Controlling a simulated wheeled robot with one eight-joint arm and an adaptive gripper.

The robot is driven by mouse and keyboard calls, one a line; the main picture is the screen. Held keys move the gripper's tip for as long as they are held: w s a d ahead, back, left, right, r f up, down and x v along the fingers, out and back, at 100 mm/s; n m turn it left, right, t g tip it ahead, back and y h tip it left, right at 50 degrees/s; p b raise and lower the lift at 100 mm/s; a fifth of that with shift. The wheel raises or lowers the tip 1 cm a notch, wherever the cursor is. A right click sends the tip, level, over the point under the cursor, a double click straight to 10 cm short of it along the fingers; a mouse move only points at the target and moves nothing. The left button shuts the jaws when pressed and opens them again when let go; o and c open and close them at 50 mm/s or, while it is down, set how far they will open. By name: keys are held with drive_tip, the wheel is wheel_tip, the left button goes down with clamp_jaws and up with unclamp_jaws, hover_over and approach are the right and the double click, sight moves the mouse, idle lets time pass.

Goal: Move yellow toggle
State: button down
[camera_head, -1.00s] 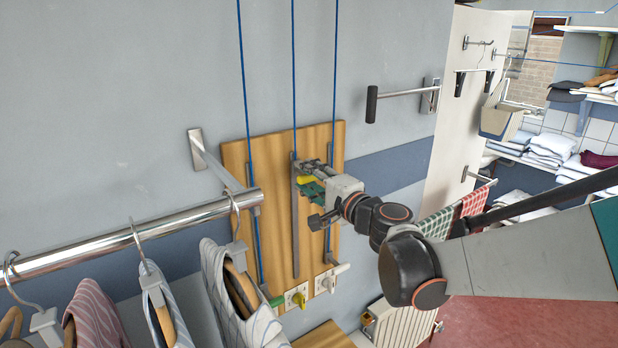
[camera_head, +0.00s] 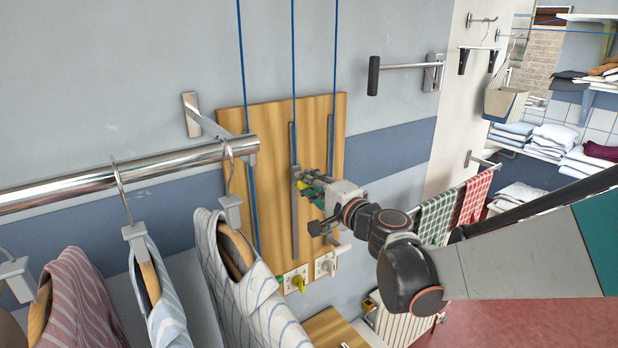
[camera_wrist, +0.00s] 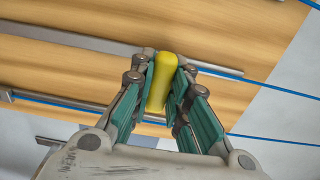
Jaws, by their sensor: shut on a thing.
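The yellow toggle (camera_wrist: 163,82) sits between the green-padded fingers of my gripper (camera_wrist: 163,72) in the wrist view. The fingers are shut on it from both sides. In the head view my gripper (camera_head: 312,188) is at the wooden board (camera_head: 275,160), beside the middle metal rail (camera_head: 295,220), about halfway down it. Only a little yellow of the toggle shows there, and the fingers hide most of it. How the toggle joins the rail is hidden.
Blue cords (camera_head: 294,60) run up from the board. Another yellow knob (camera_head: 298,283) sits on a white plate at the board's lower edge. A chrome bar (camera_head: 130,175) with hanging shirts (camera_head: 240,270) stands close on the left. A black-handled wall lever (camera_head: 373,76) sits upper right.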

wheel_tip(320, 180, down, 26)
drive_tip(key=b, duration=1.8)
drive_tip(key=shift+r+b, duration=0.15)
drive_tip(key=shift+b, duration=0.15)
drive_tip(key=shift+s, duration=0.15)
drive_tip(key=c, duration=1.5)
unclamp_jaws()
drive_tip(key=v, duration=1.2)
